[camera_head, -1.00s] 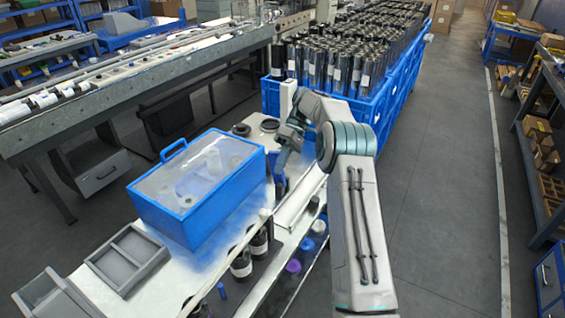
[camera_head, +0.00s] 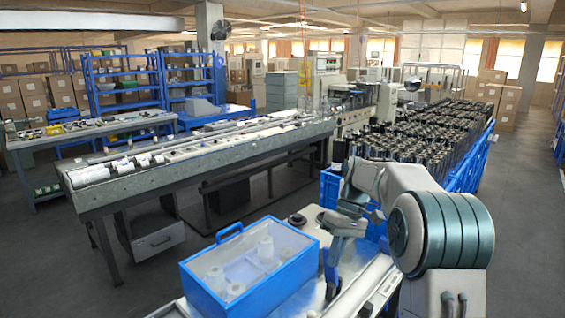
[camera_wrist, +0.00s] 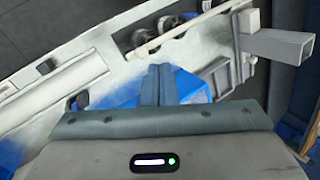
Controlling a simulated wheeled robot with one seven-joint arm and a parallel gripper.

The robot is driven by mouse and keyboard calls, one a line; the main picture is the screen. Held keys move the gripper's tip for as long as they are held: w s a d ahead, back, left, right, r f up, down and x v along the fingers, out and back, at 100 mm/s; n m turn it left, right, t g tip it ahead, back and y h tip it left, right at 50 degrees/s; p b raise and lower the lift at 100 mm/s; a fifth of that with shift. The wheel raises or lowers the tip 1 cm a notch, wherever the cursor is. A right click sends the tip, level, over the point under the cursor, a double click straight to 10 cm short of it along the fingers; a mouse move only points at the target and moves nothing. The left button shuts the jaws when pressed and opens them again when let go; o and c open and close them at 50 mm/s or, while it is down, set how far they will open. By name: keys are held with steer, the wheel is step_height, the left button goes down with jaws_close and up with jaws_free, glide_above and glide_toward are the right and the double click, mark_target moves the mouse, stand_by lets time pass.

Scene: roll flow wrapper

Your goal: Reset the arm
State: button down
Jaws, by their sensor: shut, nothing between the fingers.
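My arm is folded in front of me in the head view, with its wrist bent down. My gripper (camera_head: 331,287) points down just right of the blue box and holds nothing. In the wrist view its two fingers (camera_wrist: 158,68) lie side by side, shut. The blue box (camera_head: 222,287), with a clear lid and white rolls inside, stands on the white worktop; a blue surface (camera_wrist: 192,88) shows behind the fingers in the wrist view. Whether the fingertips touch anything cannot be told.
A large blue crate (camera_head: 329,188) full of dark rolls stands behind my arm. The long grey conveyor table (camera_head: 130,197) runs across the left, with the wrapping machine (camera_head: 330,85) at its far end. Bare floor lies on the right.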

steer(key=s+r+m+t+h, duration=0.2)
steer(key=s+r+m+t, duration=0.1)
steer(key=s, duration=1.1)
steer(key=s+d+f+m+t, duration=0.1)
steer(key=s+f, duration=0.1)
steer(key=s, duration=0.4)
steer(key=s+d+f+m+t+h, duration=0.1)
steer(key=s+f+m+t, duration=0.1)
steer(key=s, duration=0.4)
steer(key=shift+s+t, duration=0.3)
steer(key=shift+s, duration=0.1)
steer(key=shift+d, duration=0.1)
